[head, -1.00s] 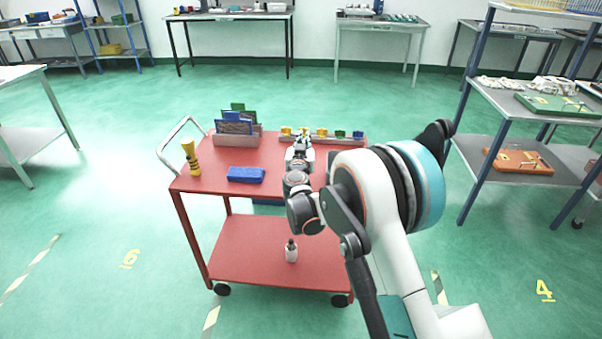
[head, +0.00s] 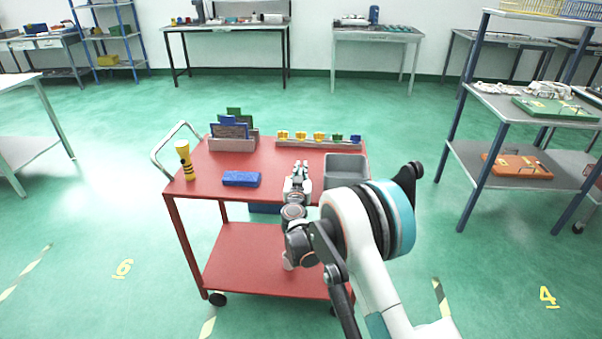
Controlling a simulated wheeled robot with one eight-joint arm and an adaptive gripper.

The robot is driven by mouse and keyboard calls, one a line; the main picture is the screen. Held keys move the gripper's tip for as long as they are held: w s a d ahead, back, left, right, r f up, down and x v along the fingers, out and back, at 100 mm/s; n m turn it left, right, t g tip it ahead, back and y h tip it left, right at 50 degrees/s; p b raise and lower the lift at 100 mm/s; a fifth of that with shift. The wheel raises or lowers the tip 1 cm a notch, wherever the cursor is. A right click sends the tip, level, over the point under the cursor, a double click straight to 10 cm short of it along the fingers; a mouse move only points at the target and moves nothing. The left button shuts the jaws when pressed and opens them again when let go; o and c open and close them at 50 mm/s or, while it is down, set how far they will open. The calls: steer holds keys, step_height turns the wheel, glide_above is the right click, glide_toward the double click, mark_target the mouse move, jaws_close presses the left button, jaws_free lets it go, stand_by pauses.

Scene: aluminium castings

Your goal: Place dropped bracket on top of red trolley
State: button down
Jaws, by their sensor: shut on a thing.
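The red trolley (head: 272,205) stands in front of me, with a top shelf and a lower shelf. My gripper (head: 300,167) is over the near middle of the top shelf, between a blue block and a grey bin. It is shut on a small light-grey piece at its fingertips, likely the bracket. The piece is too small and too much covered by the fingers to make out its shape. I cannot tell whether it touches the shelf.
On the trolley top are a blue block (head: 241,179), a yellow torch (head: 185,160), a rack of upright plates (head: 233,144), a strip with coloured pieces (head: 318,144) and a grey bin (head: 345,166). A shelf rack (head: 505,100) stands to the right.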

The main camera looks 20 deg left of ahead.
steer(key=shift+f, duration=0.1)
steer(key=c, duration=1.7)
jaws_free()
steer(key=shift+s, duration=0.3)
steer(key=p+v, duration=0.4)
steer(key=v, duration=0.7)
steer(key=shift+s, duration=0.2)
